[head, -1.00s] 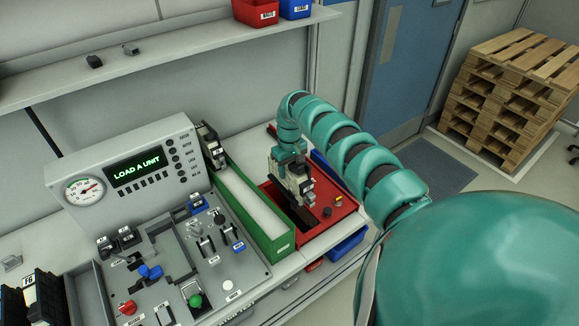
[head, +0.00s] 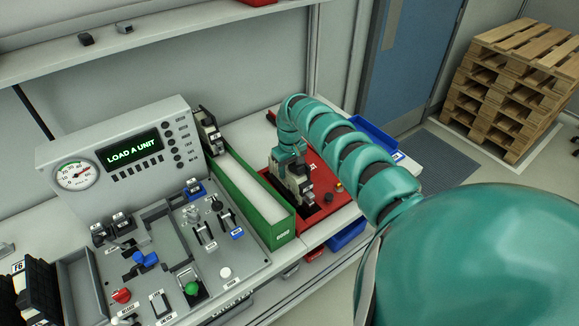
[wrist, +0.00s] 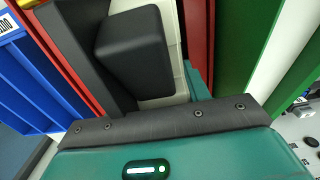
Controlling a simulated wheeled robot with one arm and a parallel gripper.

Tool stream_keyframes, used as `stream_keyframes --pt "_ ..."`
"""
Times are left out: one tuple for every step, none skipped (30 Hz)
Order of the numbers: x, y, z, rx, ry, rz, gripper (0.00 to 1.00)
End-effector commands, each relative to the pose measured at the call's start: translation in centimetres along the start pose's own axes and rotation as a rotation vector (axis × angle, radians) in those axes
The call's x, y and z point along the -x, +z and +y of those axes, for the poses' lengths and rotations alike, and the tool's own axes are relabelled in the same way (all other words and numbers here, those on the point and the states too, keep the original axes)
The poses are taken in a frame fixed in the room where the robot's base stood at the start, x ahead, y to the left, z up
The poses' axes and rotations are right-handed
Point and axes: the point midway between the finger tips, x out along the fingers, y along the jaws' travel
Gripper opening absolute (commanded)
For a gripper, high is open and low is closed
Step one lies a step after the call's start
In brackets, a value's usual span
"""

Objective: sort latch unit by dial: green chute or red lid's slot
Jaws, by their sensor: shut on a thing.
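My gripper (head: 291,160) is over the red box with its lid (head: 329,208), shut on a cream-and-dark latch unit (head: 297,183). The unit is upright and low at the lid; whether it is inside the slot is hidden. In the wrist view a dark block and cream face of the unit (wrist: 172,92) show, with red surfaces on both sides. The green chute (head: 272,228) stands just left of the red box. Another dark-and-white unit (head: 209,130) sits at the chute's far end. The dial (head: 75,174) has its needle at the upper right.
The console display (head: 132,151) reads "LOAD A UNIT". The grey fixture panel (head: 240,262) with switches and knobs lies left of the chute. Blue bins (head: 374,137) stand beside the red box. Dark units (head: 36,290) stand at the lower left.

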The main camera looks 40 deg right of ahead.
Motion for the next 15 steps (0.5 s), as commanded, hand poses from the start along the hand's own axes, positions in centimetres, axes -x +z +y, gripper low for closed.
stream_keyframes --pt "-0.6 0.0 0.0 0.0 0.0 0.0 0.13" --pt "-0.9 0.0 0.0 0.0 0.0 0.0 0.13" --pt "-1.2 0.0 0.0 0.0 0.0 -0.001 0.13" --pt "-1.4 0.0 0.0 0.0 0.0 -0.001 0.13" --pt "-1.7 0.0 0.0 0.0 0.0 -0.001 0.13" --pt "-2.0 0.0 0.0 0.001 0.0 -0.001 0.13" --pt "-2.2 0.0 -0.1 0.001 -0.001 -0.002 0.13" --pt "-2.5 0.0 -0.1 0.001 -0.001 -0.002 0.13" --pt "-2.8 0.0 -0.1 0.002 -0.001 -0.002 0.13" --pt "-3.1 0.0 -0.1 0.002 -0.001 -0.002 0.13" --pt "-3.3 0.0 -0.1 0.002 -0.001 -0.003 0.13" --pt "-3.6 0.1 -0.1 0.002 -0.001 -0.003 0.13" --pt "-3.9 0.1 -0.1 0.002 -0.001 -0.003 0.13" --pt "-4.1 0.1 -0.1 0.001 -0.001 -0.003 0.13" --pt "-4.5 0.1 -0.1 0.001 -0.001 -0.004 0.13"
